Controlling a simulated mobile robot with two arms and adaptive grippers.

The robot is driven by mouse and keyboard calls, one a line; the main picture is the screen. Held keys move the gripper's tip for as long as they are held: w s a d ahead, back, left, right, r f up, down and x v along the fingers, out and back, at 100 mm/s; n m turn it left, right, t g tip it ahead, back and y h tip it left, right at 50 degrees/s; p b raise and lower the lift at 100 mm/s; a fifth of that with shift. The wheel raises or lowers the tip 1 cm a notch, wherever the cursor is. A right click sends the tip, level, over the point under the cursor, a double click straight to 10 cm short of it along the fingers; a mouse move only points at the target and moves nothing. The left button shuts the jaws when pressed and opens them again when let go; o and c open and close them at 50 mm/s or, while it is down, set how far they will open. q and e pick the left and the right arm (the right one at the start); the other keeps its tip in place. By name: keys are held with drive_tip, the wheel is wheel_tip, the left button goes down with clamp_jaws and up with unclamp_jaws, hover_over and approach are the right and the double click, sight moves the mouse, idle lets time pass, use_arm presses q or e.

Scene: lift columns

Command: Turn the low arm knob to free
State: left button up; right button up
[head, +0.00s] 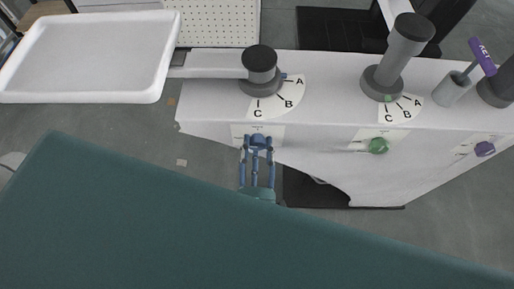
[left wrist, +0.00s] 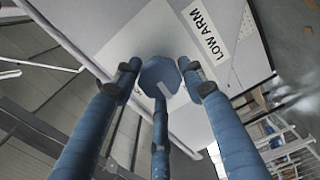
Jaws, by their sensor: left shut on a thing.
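The low arm knob (head: 258,138) is a blue knob on the front face of the white console, below the left dial. In the left wrist view the knob (left wrist: 159,75) is faceted, with a pale mark on its face towards the lower right, beside a LOW ARM label (left wrist: 208,28). My left gripper (head: 257,149) has blue fingers closed around the knob from the front; its fingers (left wrist: 160,84) also meet the knob in the left wrist view. The lettering around the knob is too small or hidden to read. My right gripper is not in view.
The left column (head: 260,66) carries a white tray (head: 92,52) on an arm; its blue pointer is near A on the dial (head: 288,98). A green knob (head: 378,146) and a purple knob (head: 485,149) sit to the right.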

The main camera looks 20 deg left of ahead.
use_arm(q)
drive_tip(key=shift+w+r+n, duration=0.1)
drive_tip(key=shift+r+n, duration=0.05)
drive_tip(key=shift+n, duration=0.45)
drive_tip(key=o, duration=1.2)
drive_tip(key=shift+c, duration=0.2)
drive_tip(key=shift+s+d, duration=0.1)
drive_tip(key=shift+s, duration=0.3)
drive_tip(key=v, duration=0.6)
drive_tip(key=shift+s, duration=0.3)
drive_tip(key=shift+d, duration=0.1)
